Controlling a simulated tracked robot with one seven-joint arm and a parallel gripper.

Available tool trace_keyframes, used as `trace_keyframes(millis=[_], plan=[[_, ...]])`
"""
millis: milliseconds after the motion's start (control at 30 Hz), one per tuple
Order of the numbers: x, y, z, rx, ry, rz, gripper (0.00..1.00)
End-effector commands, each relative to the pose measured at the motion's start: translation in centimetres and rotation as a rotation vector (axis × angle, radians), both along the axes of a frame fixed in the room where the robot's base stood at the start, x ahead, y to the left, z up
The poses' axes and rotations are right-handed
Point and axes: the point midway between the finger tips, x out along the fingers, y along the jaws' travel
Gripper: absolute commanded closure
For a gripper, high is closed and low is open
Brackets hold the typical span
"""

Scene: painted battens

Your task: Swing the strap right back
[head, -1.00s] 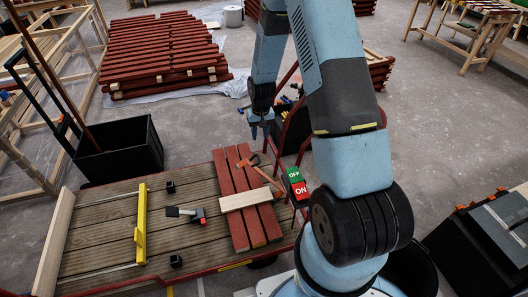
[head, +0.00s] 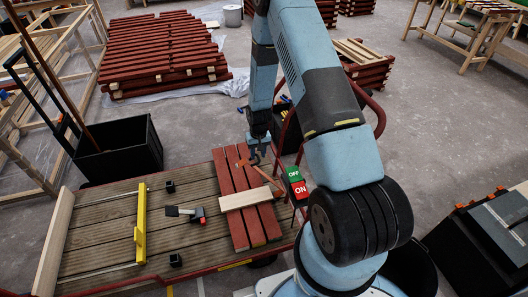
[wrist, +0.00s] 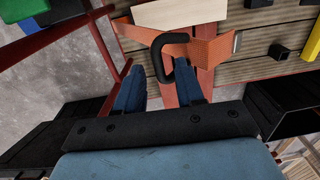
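The orange strap (head: 266,176) shows as two bands at the far right end of the red battens (head: 243,205). In the wrist view the orange strap (wrist: 212,50) spreads to both sides of a black loop (wrist: 168,45), just ahead of my fingers. My gripper (head: 257,158) is low over the strap's far end. In the wrist view my gripper (wrist: 160,72) has its blue fingers apart with a gap between them. The loop's lower right end overlaps the right fingertip in the picture; I cannot tell if they touch.
A pale board (head: 245,199) lies across the battens on the slatted deck. A hammer-like tool (head: 187,213) and a yellow bar (head: 141,222) lie left.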

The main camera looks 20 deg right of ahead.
Motion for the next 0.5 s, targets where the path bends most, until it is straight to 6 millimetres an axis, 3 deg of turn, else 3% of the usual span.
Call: trace_keyframes(millis=[200,500], plan=[[0.02,-0.04,0.01,0.000,-0.001,-0.001,0.63],[0.02,-0.14,-0.01,-0.001,0.000,-0.002,0.92]])
